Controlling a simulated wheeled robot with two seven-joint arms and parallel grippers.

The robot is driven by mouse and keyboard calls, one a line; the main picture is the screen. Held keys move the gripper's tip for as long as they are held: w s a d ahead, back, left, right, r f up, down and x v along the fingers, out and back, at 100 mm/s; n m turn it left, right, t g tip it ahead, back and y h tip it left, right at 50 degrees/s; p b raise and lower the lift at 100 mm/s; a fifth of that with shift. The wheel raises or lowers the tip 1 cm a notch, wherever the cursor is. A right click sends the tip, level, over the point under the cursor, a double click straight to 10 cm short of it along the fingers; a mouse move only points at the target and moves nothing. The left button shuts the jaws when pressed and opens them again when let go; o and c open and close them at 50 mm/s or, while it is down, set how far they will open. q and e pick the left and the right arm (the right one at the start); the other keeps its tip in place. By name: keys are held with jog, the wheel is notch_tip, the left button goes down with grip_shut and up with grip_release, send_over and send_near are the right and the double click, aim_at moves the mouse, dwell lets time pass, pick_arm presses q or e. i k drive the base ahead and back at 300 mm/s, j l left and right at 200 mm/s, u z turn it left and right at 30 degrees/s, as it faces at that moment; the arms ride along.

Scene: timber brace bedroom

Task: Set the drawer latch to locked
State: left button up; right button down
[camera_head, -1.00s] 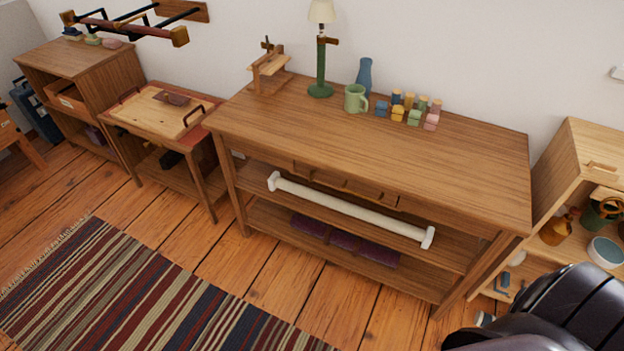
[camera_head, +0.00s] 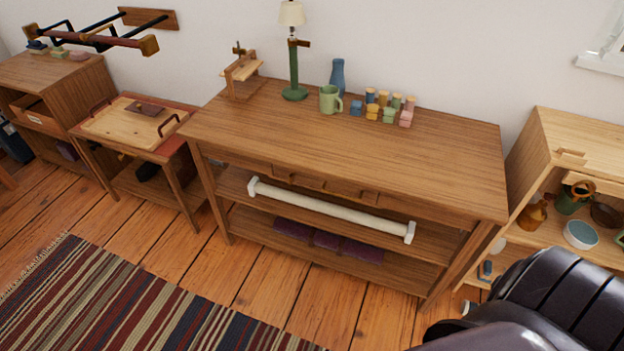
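A wooden table (camera_head: 420,170) stands against the wall with a shallow drawer (camera_head: 323,184) under its top. The drawer front appears flush with the table's front. Small brown pieces show along the drawer front, but I cannot tell which one is the latch or how it is set. A long white bar (camera_head: 330,208) with square ends runs across the table's front below the drawer. Neither of my grippers is in view; a dark part of my own arm fills the lower right corner.
On the table stand a lamp (camera_head: 294,60), green mug (camera_head: 330,99), blue vase (camera_head: 338,77), several small blocks (camera_head: 389,115) and a wooden stand (camera_head: 243,75). A shelf unit (camera_head: 560,140) is at right, a tray table (camera_head: 130,125) at left. A striped rug (camera_head: 120,300) lies in front; bare floor separates it from the table.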

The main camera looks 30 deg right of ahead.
aim_at(291, 177)
jog(key=i+j+z, duration=0.1)
jog(key=z, duration=0.3)
jog(key=i+j+z, duration=0.15)
jog(key=z, duration=0.25)
